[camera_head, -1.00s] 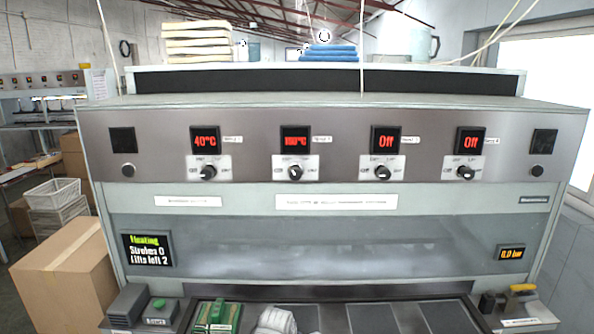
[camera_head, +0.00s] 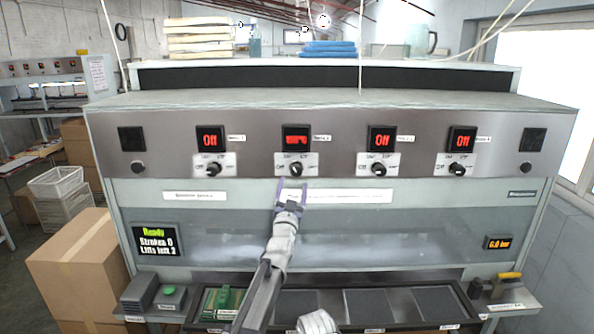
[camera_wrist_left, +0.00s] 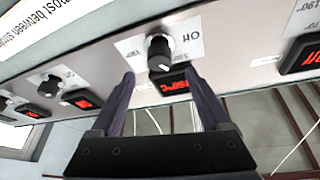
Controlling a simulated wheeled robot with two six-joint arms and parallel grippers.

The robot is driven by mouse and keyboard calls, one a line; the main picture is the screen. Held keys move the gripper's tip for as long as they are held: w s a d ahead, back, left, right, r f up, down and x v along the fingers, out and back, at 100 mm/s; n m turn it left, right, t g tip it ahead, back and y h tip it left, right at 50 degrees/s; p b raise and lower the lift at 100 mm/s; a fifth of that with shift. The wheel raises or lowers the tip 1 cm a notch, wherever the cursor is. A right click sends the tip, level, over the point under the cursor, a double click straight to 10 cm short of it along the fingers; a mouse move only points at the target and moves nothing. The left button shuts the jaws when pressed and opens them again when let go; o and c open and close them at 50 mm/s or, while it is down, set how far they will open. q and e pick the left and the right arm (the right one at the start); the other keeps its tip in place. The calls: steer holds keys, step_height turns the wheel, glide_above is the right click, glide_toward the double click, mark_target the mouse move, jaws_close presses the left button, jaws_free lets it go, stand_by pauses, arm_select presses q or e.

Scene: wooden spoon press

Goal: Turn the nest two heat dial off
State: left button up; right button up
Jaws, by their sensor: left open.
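The nest two heat dial (camera_head: 296,169) is a black knob on a white scale plate, second from the left on the grey control panel. Its red display (camera_head: 296,138) is lit, but its reading is blurred in the head view. My left gripper (camera_head: 291,190) is open and empty, just below the dial in the head view. In the left wrist view, which is upside down, the dial (camera_wrist_left: 159,53) sits ahead of and between the two fingertips of the gripper (camera_wrist_left: 159,75), apparently untouched. Its display there (camera_wrist_left: 174,87) shows a red temperature.
The nest one dial (camera_head: 213,169), nest three dial (camera_head: 378,169) and nest four dial (camera_head: 459,169) stand alongside; their displays read Off. A status screen (camera_head: 157,240) reads Ready. A green block (camera_head: 222,301) lies on the lower bed. A cardboard box (camera_head: 77,263) stands at left.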

mark_target(296, 173)
arm_select(q)
steer(key=p+x, duration=0.3)
steer(key=x, duration=0.5)
steer(key=shift+f, duration=0.1)
steer(key=shift+c, duration=0.3)
jaws_close()
